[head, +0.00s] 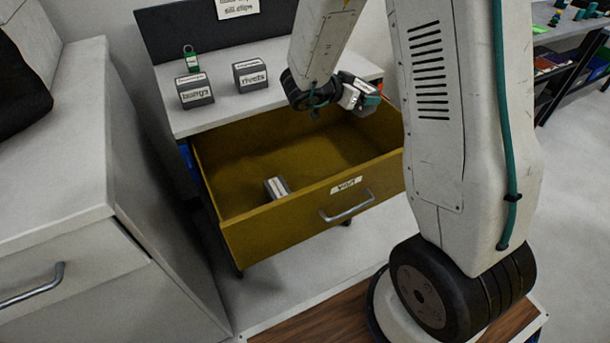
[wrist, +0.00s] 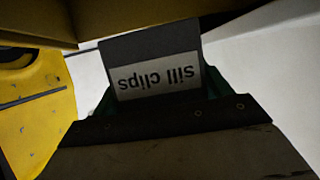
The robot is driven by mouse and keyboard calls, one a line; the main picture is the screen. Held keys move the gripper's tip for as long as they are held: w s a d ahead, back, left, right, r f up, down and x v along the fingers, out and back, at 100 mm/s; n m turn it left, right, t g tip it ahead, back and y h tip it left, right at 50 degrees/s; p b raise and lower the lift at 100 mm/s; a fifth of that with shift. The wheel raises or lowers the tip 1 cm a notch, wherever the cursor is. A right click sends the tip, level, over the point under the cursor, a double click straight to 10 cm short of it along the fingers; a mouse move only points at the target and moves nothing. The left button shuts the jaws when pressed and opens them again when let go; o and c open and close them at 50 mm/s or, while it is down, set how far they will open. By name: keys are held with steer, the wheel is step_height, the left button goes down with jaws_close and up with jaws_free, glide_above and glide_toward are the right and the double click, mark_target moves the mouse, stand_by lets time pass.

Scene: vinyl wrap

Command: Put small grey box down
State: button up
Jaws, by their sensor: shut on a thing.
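My gripper (head: 364,95) hangs over the back right part of an open drawer. It is shut on a small grey box (wrist: 150,48). In the wrist view the box is dark in shadow and its white label reads "sill clips" upside down. Dark green finger parts show beside it. In the head view the box is small and partly hidden by the gripper. I cannot tell from these views whether it touches anything below.
The yellow-brown drawer (head: 290,216) holds another small grey box (head: 277,187) near its front; the rest of its floor looks clear. On the worktop (head: 235,108) stand grey boxes labelled "bungs" (head: 195,92) and "rivets" (head: 250,74), and a green item (head: 191,58).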

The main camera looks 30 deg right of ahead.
steer(key=shift+s+d+f+m+g, duration=0.1)
steer(key=shift+s+f+m+g, duration=0.25)
steer(key=shift+f, duration=3.55)
steer(key=shift+s+d+f+m+g, duration=0.2)
steer(key=shift+s+f+g, duration=0.25)
steer(key=shift+f, duration=3.4)
steer(key=shift+s+d+f+m+g, duration=0.1)
steer(key=shift+s+f+m+g, duration=0.25)
steer(key=shift+f, duration=3.55)
steer(key=shift+s+f, duration=0.1)
steer(key=o, duration=1.1)
steer(key=v, duration=0.7)
steer(key=shift+a, duration=0.35)
